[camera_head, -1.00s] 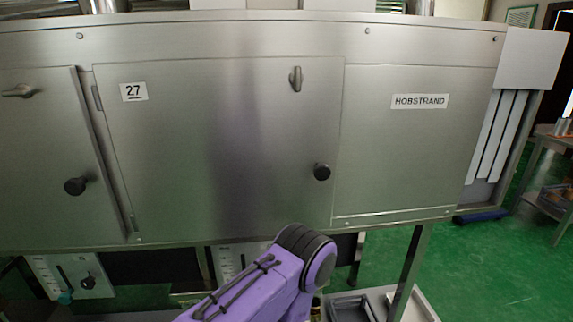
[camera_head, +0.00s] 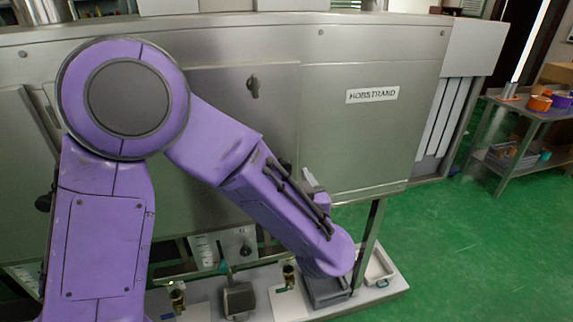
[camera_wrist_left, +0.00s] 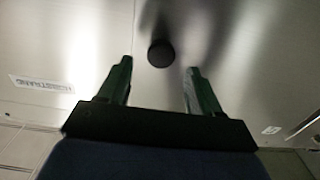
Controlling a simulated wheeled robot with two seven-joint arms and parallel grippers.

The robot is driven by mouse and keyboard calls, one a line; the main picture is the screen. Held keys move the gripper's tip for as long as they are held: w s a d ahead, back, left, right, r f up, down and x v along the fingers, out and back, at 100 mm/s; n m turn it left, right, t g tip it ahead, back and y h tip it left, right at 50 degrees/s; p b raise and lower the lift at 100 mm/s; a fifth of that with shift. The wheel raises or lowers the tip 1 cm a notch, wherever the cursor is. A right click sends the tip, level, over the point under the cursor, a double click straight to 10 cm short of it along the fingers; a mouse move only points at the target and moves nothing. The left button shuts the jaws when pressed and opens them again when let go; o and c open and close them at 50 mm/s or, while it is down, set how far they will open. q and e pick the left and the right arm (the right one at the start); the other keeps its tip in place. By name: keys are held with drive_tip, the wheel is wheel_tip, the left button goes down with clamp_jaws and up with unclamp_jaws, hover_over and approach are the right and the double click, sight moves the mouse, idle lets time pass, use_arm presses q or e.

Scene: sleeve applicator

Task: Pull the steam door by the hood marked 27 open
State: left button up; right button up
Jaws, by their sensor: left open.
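The steam door (camera_head: 225,78) is a steel panel in the hood front and looks shut, flush with the panel beside it. In the left wrist view the round black knob (camera_wrist_left: 161,53) stands on the steel door face (camera_wrist_left: 230,75). My left gripper (camera_wrist_left: 158,70) is open, its two fingers pointing at the door with the knob in line with the gap. Contact cannot be told. My right gripper is out of view.
The HOBSTRAND panel (camera_head: 325,130) is right of the door. Below the hood are a dark tray (camera_head: 325,292) and several small fittings on a pale base. A side table (camera_head: 530,115) with coloured items stands at far right. Green floor (camera_head: 460,240) between is clear.

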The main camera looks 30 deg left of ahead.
sight(285, 169)
use_arm(q)
drive_tip(key=x, duration=0.4)
drive_tip(key=shift+w+a+p, duration=0.2)
drive_tip(key=shift+a+p, duration=0.1)
drive_tip(key=shift+p, duration=0.05)
clamp_jaws()
